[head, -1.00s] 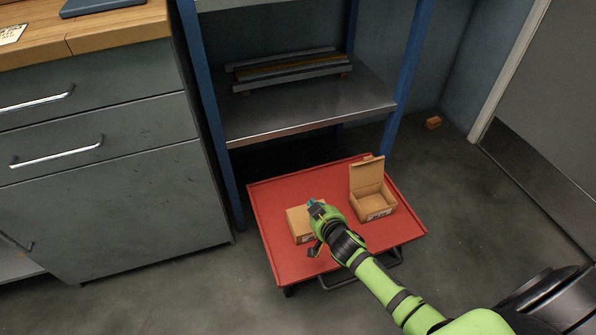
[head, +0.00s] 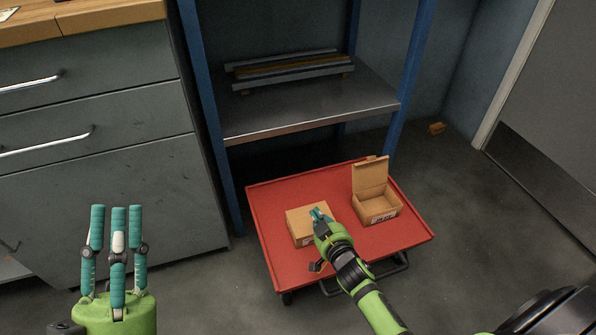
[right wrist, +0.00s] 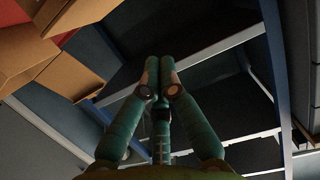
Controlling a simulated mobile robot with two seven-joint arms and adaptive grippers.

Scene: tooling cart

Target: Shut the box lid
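A small open cardboard box (head: 375,210) stands on the right side of a red cart top. Its lid (head: 370,172) stands up along the back edge. A second cardboard box (head: 297,217) with its top closed sits to its left. My right gripper (head: 318,212) is over the closed box's right side, left of the open box; contact cannot be told. In the right wrist view its fingertips (right wrist: 160,64) meet with nothing between them. Cardboard (right wrist: 62,68) shows at that view's upper left. My left gripper (head: 117,208) is at the lower left, fingers upright, spread and empty, away from the cart.
The red cart (head: 335,262) stands in front of a blue-post shelf rack (head: 310,110). A grey drawer cabinet (head: 100,150) is at left. A small brown block (head: 436,128) lies on the floor near the wall. The floor (head: 480,235) right of the cart is clear.

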